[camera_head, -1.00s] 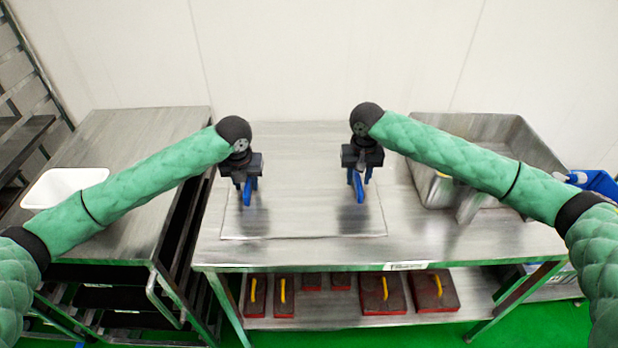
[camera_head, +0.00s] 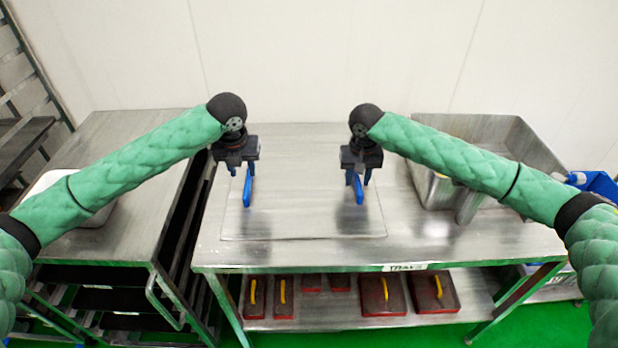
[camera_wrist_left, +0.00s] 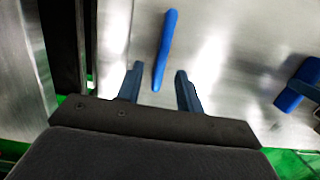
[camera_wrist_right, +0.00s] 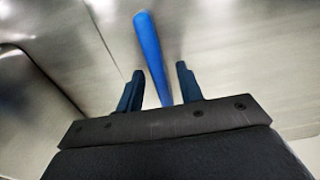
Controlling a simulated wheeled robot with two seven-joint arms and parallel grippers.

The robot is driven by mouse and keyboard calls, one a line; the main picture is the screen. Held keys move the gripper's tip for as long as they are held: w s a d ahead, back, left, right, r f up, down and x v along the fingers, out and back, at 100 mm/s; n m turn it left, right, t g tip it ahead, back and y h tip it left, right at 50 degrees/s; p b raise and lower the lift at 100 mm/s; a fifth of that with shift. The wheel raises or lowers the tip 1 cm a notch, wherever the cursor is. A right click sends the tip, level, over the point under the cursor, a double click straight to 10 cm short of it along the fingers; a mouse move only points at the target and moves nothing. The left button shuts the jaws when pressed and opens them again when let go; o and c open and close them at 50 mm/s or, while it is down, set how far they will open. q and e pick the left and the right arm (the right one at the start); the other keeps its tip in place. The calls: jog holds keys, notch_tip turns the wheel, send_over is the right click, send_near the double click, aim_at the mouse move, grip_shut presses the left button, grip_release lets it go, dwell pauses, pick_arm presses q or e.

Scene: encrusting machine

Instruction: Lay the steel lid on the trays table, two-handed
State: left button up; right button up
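The steel lid (camera_head: 300,222) is a flat sheet lying on the steel table, with two upright blue handles. The left handle (camera_head: 247,188) and right handle (camera_head: 359,188) stand apart on it. My right gripper (camera_head: 359,176) is open at the right handle; in the right wrist view the handle (camera_wrist_right: 150,50) runs between the spread fingers (camera_wrist_right: 159,78), with gaps on both sides.
A deep steel bin (camera_head: 480,125) stands on the table's right. A steel cart (camera_head: 130,150) with a white tub (camera_head: 95,218), partly hidden by my left arm, stands at the left. Red-based blocks with yellow handles (camera_head: 382,292) sit on the lower shelf.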

jog(key=shift+s+a+r, duration=0.1)
jog(key=shift+s+r, duration=0.05)
jog(key=shift+r, duration=3.8)
